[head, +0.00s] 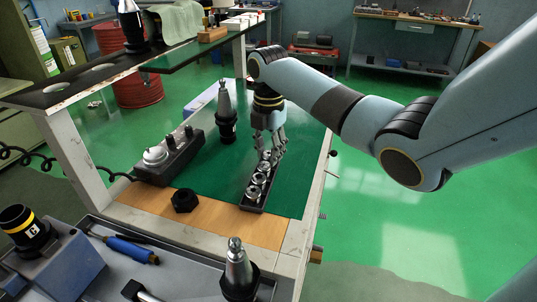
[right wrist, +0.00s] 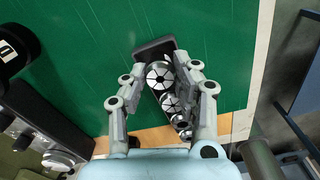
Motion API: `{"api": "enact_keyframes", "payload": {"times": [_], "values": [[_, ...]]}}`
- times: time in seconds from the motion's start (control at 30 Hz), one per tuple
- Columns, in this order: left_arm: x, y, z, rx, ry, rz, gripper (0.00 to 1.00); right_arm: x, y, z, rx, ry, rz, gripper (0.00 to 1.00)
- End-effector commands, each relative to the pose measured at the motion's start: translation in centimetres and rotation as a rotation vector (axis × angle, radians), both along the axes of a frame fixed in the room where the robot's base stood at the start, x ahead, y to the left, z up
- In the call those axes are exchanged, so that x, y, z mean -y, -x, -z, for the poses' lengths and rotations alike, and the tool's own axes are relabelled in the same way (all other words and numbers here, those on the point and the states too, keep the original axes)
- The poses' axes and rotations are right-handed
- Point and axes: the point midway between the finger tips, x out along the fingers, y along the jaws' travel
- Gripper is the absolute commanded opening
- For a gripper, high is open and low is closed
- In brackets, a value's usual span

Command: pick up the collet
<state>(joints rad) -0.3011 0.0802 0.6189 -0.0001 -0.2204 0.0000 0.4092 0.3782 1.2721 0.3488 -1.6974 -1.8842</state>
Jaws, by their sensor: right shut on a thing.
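Several silver, slotted collets sit in a row in a narrow black tray (head: 246,208) on the green cart top. My right gripper (head: 269,150) reaches down from above over the far end of this row. In the right wrist view the gripper (right wrist: 158,68) has its fingers on both sides of the largest-looking collet (right wrist: 159,76) and is shut on it. Whether that collet is clear of the tray I cannot tell. Other collets (head: 257,180) lie in the tray towards the near end. In the head view the fingers partly hide the held collet. My left gripper is not in view.
A toolholder with a tapered tip (head: 226,115) stands left of the gripper. A dark block with knobs (head: 168,160) and a black nut (head: 184,201) are further left and nearer. Another tapered holder (head: 238,272) stands in front. Green surface right of the tray is clear.

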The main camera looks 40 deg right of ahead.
Motion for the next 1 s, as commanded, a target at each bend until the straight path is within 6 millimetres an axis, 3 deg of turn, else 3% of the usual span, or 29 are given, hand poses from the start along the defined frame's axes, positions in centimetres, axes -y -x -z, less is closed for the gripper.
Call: {"api": "enact_keyframes", "payload": {"times": [0.17, 0.3, 0.7, 1.0], "values": [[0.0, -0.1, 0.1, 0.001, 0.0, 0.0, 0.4, 0.0, -0.1, -1.5, 0.004, 0.0, -0.001, 0.0], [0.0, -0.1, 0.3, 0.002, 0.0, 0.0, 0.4, 0.1, -0.1, -3.9, 0.006, 0.002, -0.001, 0.0], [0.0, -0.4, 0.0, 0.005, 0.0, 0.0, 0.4, 3.7, 8.3, -9.3, 0.0, 0.008, -0.002, 0.0], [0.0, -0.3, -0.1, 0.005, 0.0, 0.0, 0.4, 4.5, 10.6, -10.8, 0.001, 0.001, -0.001, 0.0]]}}
